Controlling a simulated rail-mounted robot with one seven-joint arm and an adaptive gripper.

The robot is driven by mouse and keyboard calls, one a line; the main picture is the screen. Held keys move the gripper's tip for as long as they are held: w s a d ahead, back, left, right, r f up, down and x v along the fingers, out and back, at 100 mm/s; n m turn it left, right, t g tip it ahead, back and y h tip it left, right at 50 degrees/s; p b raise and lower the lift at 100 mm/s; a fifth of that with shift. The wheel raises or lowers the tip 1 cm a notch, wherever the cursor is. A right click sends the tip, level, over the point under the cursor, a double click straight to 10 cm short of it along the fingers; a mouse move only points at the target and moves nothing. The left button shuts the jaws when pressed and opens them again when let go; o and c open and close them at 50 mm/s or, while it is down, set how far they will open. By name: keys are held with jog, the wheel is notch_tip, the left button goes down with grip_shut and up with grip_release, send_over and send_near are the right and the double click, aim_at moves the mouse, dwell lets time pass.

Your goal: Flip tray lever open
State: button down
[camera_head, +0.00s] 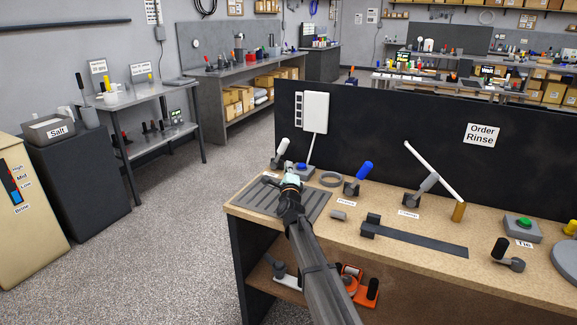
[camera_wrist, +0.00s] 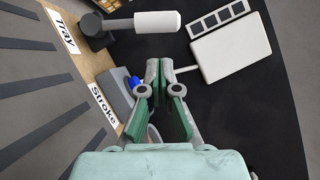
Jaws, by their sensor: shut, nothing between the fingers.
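The tray lever (camera_head: 282,147) has a white handle and a dark base, and stands at the back left of the workbench. In the wrist view the tray lever (camera_wrist: 157,22) lies across the top, its black base beside the "Tray" label (camera_wrist: 62,28). In the head view its handle leans up and slightly right. My gripper (camera_head: 291,180) is over the slatted grey tray (camera_head: 258,197), in front of the lever. In the wrist view my gripper (camera_wrist: 160,66) is shut and empty, its fingertips apart from the handle in the picture.
A box with a blue button (camera_head: 302,167) sits right of the lever, by the "Stroke" label (camera_wrist: 103,107). A black panel (camera_head: 420,130) with a white box (camera_head: 315,110) rises behind the bench.

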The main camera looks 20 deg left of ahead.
aim_at(280, 153)
jog(key=p+x, duration=0.1)
jog(key=x, duration=0.7)
jog(key=shift+w+a, duration=0.2)
jog(key=shift+w, duration=0.05)
jog(key=shift+d+r+p, duration=0.1)
jog(key=shift+r+p, duration=0.15)
jog(key=shift+p, duration=0.2)
